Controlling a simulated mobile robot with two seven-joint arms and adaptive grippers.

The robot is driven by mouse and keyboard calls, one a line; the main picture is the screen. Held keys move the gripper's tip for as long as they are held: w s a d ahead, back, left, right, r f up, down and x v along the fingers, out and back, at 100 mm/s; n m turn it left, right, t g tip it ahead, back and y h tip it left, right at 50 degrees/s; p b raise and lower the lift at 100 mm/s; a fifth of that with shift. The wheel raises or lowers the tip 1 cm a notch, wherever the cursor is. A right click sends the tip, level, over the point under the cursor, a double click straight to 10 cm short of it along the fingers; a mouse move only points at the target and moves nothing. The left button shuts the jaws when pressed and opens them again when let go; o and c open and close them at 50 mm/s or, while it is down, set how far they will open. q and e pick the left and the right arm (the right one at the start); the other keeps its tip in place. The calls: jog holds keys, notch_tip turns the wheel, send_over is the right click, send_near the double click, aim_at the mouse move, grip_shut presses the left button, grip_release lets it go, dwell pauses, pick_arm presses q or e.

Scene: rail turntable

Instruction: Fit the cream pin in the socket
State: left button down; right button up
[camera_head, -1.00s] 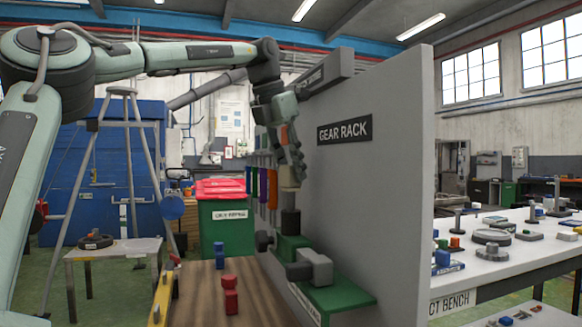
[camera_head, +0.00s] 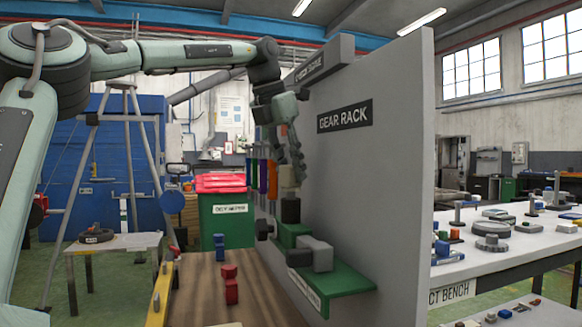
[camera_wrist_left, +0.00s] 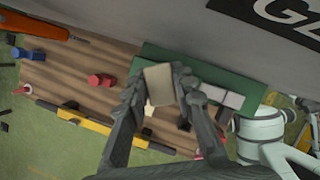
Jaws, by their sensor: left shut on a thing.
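The cream pin (camera_head: 287,188) is held between the fingertips of my left gripper (camera_head: 291,176), which points down beside the grey panel. In the left wrist view the pin's pale block (camera_wrist_left: 159,86) sits between the two dark fingers (camera_wrist_left: 160,92). Directly below the pin is a dark upright block (camera_head: 290,210), which looks like the socket, on a green base (camera_head: 293,235). The pin's lower end is at or just above the block's top; I cannot tell whether it is inside. In the wrist view the pin and fingers hide the socket opening. My right gripper is not in view.
The grey GEAR RACK panel (camera_head: 390,180) stands close to the right of my gripper. A grey block (camera_head: 318,254) rests on the green shelf (camera_head: 335,287). Red blocks (camera_head: 231,290) and blue blocks (camera_head: 219,247) stand on the wooden top (camera_head: 200,305), mostly clear otherwise.

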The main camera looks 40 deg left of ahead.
pick_arm(q)
jog(key=shift+f+b, duration=0.4)
jog(key=shift+f, duration=0.4)
jog(key=c, duration=1.2)
grip_release()
jog(key=v, duration=1.2)
jog(key=shift+r, duration=0.1)
